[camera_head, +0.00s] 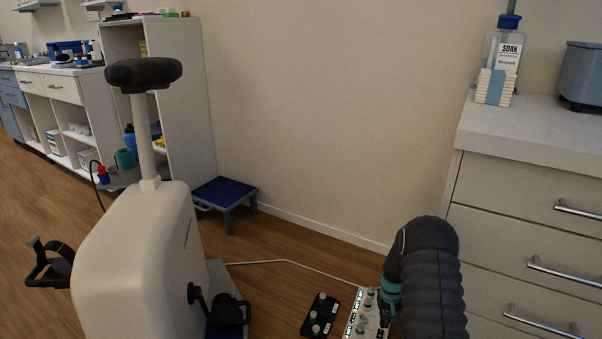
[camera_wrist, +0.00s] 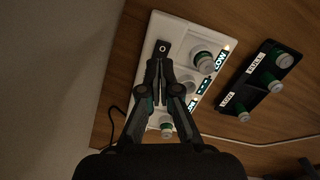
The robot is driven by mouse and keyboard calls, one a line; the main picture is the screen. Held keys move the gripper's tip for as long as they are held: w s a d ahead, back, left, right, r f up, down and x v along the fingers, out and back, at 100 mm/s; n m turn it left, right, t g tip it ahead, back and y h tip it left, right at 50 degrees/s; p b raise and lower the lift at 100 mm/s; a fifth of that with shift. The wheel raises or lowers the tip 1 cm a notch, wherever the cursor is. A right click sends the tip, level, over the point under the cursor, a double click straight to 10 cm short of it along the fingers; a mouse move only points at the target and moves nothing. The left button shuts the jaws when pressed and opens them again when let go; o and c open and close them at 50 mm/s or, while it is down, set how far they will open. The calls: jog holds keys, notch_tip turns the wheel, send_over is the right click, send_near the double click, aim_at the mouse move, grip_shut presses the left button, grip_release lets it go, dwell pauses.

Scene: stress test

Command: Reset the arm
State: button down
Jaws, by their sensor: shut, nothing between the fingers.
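My arm (camera_head: 430,280) reaches down at the lower right of the head view, in front of the drawer cabinet. In the wrist view my gripper (camera_wrist: 160,66) is shut and empty. Its fingertips lie over a white panel (camera_wrist: 172,30), close to a small dark switch piece (camera_wrist: 162,47) on it; I cannot tell whether they touch. The panel carries round knobs with green bands and lit "LOW" labels, and the fingers hide part of it. The white panel also shows in the head view (camera_head: 354,331), partly behind my arm.
A black panel (camera_wrist: 262,82) with several green-banded knobs and "FULL" and "LOW" labels lies beside the white one. A white exercise bike (camera_head: 140,255) stands left. A blue step stool (camera_head: 225,193) stands by the wall. The drawer cabinet (camera_head: 515,200) bounds the right side.

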jog(key=s, duration=0.3)
jog(key=shift+a+f+g, duration=0.35)
jog(key=shift+a+g, duration=0.05)
jog(key=s+a+r+t+p, duration=0.2)
jog(key=s+a+r, duration=0.3)
jog(key=s+r, duration=0.5)
jog(key=s+a+r+n+t+p, duration=0.1)
jog(key=s+a+r, duration=0.4)
jog(key=r, duration=2)
jog(key=s+a+r+t+p, duration=0.3)
jog(key=s+a+r+t, duration=0.1)
jog(key=s+r, duration=1.3)
jog(key=shift+s+a+r, duration=0.2)
jog(key=shift+a+r, duration=0.45)
jog(key=shift+r, duration=0.05)
